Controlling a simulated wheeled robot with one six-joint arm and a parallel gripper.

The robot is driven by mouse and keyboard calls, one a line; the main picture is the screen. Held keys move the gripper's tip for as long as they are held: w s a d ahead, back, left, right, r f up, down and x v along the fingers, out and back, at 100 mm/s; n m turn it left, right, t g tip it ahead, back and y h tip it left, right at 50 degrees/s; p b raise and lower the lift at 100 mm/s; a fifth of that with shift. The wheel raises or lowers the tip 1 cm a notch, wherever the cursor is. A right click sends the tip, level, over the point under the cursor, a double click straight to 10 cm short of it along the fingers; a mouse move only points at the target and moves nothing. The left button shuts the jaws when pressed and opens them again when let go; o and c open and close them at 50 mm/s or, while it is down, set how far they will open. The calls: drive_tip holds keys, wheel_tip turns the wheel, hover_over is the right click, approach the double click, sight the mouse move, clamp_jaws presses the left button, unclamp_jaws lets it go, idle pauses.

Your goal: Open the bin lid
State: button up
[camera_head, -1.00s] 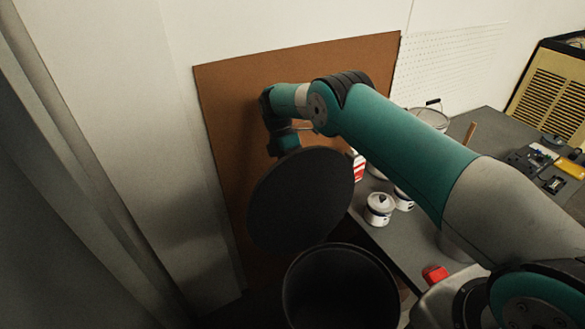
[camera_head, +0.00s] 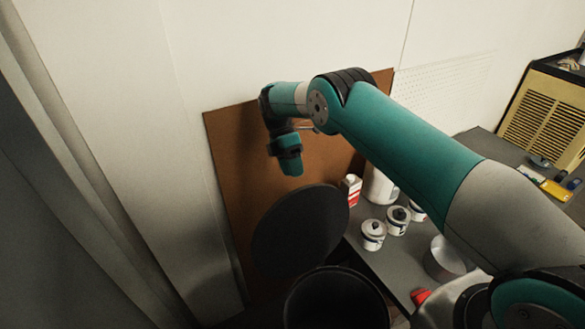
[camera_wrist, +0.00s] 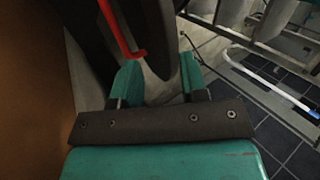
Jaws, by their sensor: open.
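The black round bin (camera_head: 338,302) stands at the bottom middle of the head view, with its mouth uncovered. Its dark round lid (camera_head: 300,232) is tilted up, nearly upright, behind and to the left of the mouth. My gripper (camera_head: 292,168) is above the lid, pointing down, apart from it in the head view. In the wrist view my gripper (camera_wrist: 160,82) is open, with its two teal fingers spread. A dark curved edge (camera_wrist: 165,40), likely the lid, shows between and beyond the fingers; whether it touches them I cannot tell.
A grey table (camera_head: 395,265) right of the bin holds several white cans (camera_head: 373,235), a red-and-white carton (camera_head: 352,189) and a metal pot (camera_head: 445,260). A brown board (camera_head: 232,150) leans on the wall behind the lid. The left side is walled.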

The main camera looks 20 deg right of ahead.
wheel_tip(320, 180, up, 7)
drive_tip(key=p, duration=0.5)
drive_tip(key=shift+f, duration=0.15)
drive_tip(key=s+a+r+m+t+y+b, duration=0.2)
drive_tip(key=s+a+r+m+t+b, duration=0.15)
drive_tip(key=s+r+m+b, duration=0.55)
drive_tip(key=s+a+f+m+t+y+b, duration=0.1)
drive_tip(key=s+b, duration=0.4)
drive_tip(key=s, duration=0.8)
drive_tip(key=s+a+f+m+t+y+b, duration=0.1)
drive_tip(key=s+m+t+y+b, duration=0.1)
drive_tip(key=s, duration=1.1)
drive_tip(key=m+b, duration=0.1)
drive_tip(key=b, duration=0.1)
drive_tip(key=shift+s+b, duration=0.25)
drive_tip(key=shift+b, duration=0.1)
